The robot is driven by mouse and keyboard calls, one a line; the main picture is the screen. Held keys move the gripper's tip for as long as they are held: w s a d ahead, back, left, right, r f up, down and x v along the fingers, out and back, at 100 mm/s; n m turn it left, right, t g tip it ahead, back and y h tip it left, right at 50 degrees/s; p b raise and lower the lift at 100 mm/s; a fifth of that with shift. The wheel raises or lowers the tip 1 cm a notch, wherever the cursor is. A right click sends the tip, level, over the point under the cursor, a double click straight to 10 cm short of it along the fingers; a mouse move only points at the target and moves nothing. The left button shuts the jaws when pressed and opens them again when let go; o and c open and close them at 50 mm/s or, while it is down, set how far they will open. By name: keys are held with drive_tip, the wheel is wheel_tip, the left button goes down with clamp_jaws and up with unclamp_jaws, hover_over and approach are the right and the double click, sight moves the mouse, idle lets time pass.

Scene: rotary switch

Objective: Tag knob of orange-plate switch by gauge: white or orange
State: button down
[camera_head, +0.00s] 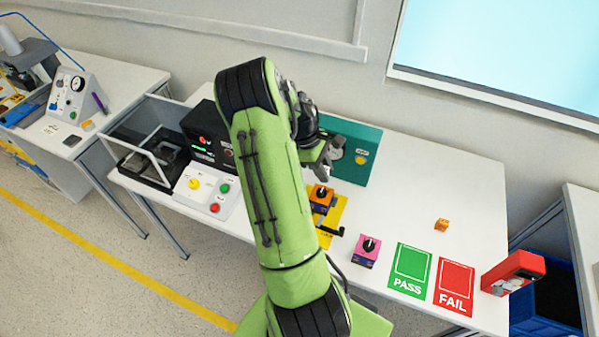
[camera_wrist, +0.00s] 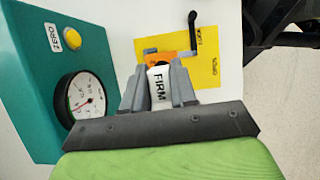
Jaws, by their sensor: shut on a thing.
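My gripper (camera_wrist: 158,85) is shut on a white tag (camera_wrist: 160,92) reading FIRM, which stands out between the fingers in the wrist view. The orange-plate switch (camera_head: 321,197) sits on a yellow plate, its black knob showing in the head view. In the wrist view its orange plate (camera_wrist: 152,58) shows just beyond the tag; the knob is hidden there, and I cannot tell whether the tag touches it. The gauge (camera_wrist: 86,97) is a white dial with a red needle on a teal box (camera_wrist: 35,75); its scale is too small to read. An orange tag (camera_head: 441,225) lies on the table.
A clamp with a black crank handle (camera_wrist: 192,30) stands on the yellow plate (camera_wrist: 212,70). A pink-plate switch (camera_head: 366,251), a green PASS card (camera_head: 409,270) and a red FAIL card (camera_head: 454,286) lie to the right. The table's back right is clear.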

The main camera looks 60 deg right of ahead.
sight(322, 192)
drive_tip(key=shift+s+f, duration=0.1)
drive_tip(key=shift+f, duration=0.05)
drive_tip(key=shift+f+b, duration=1.85)
drive_tip(key=shift+f, duration=0.95)
drive_tip(key=shift+f, duration=0.1)
drive_tip(key=shift+f, duration=0.35)
drive_tip(key=shift+f, duration=0.3)
drive_tip(key=c, duration=0.8)
unclamp_jaws()
